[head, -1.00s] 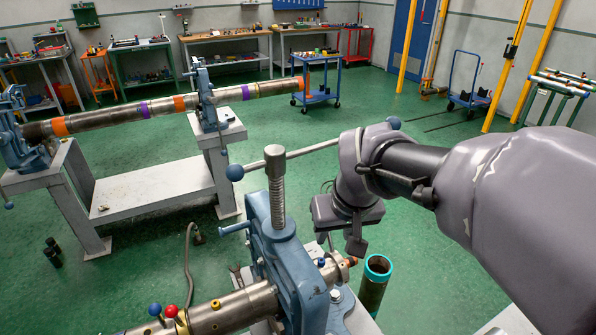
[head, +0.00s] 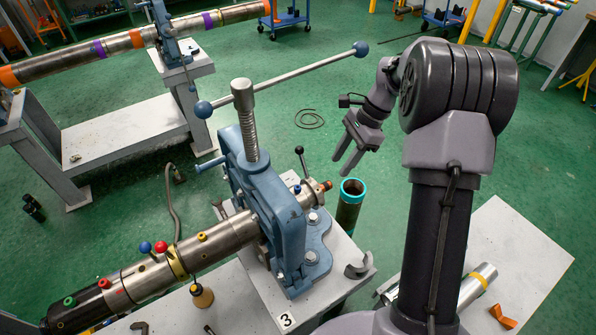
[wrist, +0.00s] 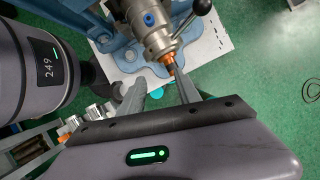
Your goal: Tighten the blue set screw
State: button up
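The blue set screw (head: 297,189) is a small blue knob on the metal fitting (head: 308,194) at the right end of the pipe, just past the vise. In the wrist view the blue screw (wrist: 149,19) shows near the top, facing the camera, with a dark hollow in its head. My gripper (head: 342,166) hangs to the right of the pipe end, apart from it and pointing down. In the wrist view its two fingers (wrist: 159,76) are spread and empty. The fitting's orange tip (wrist: 168,57) appears just beyond the fingertips.
A blue vise (head: 262,200) with a long handle bar (head: 290,80) clamps the pipe. A black-knobbed lever (head: 300,151) rises beside the screw. A dark tube with a turquoise rim (head: 351,187) stands near the gripper. Red, yellow and green knobs sit along the left pipe.

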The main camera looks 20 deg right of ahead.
jog(key=b, duration=0.2)
send_near(299, 187)
notch_tip(299, 187, down, 3)
jog(key=shift+a+f, duration=0.1)
jog(key=shift+a, duration=0.05)
jog(key=b+x, duration=0.1)
jog(key=x, duration=0.1)
jog(key=a+b+x, duration=0.1)
jog(key=x, duration=0.2)
jog(key=shift+a, duration=0.1)
grip_shut()
